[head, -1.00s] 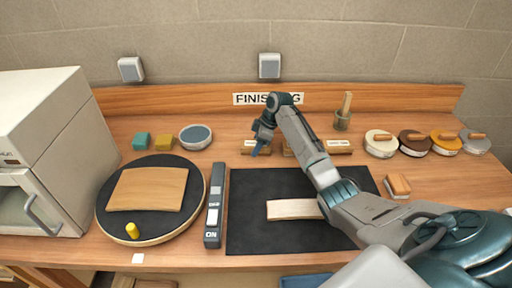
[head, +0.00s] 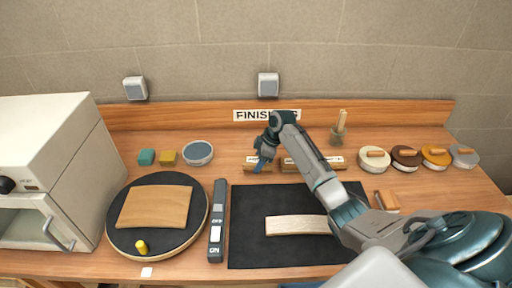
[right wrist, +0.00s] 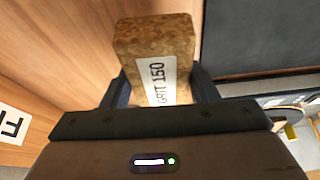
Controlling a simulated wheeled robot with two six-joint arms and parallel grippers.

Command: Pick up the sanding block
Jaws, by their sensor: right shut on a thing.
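The sanding block in my right gripper is a brown cork-like block with a white label reading "GRIT 150" (right wrist: 160,72). In the right wrist view it stands between the two dark fingers of my right gripper (right wrist: 158,88), which is shut on it. In the head view my right gripper (head: 263,160) is at the back of the bench, over the leftmost labelled block (head: 252,161), partly covering it. Another labelled block (head: 325,163) lies to its right, partly behind my arm. My left gripper is not in view.
A black mat (head: 250,220) holds a pale curved strip (head: 295,225). Left of it are a dark switch bar (head: 217,220), a round turntable (head: 190,234) with a bent wood panel (head: 155,207), and a white oven (head: 45,145). Tins (head: 374,160) and a brush pot (head: 337,137) stand right.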

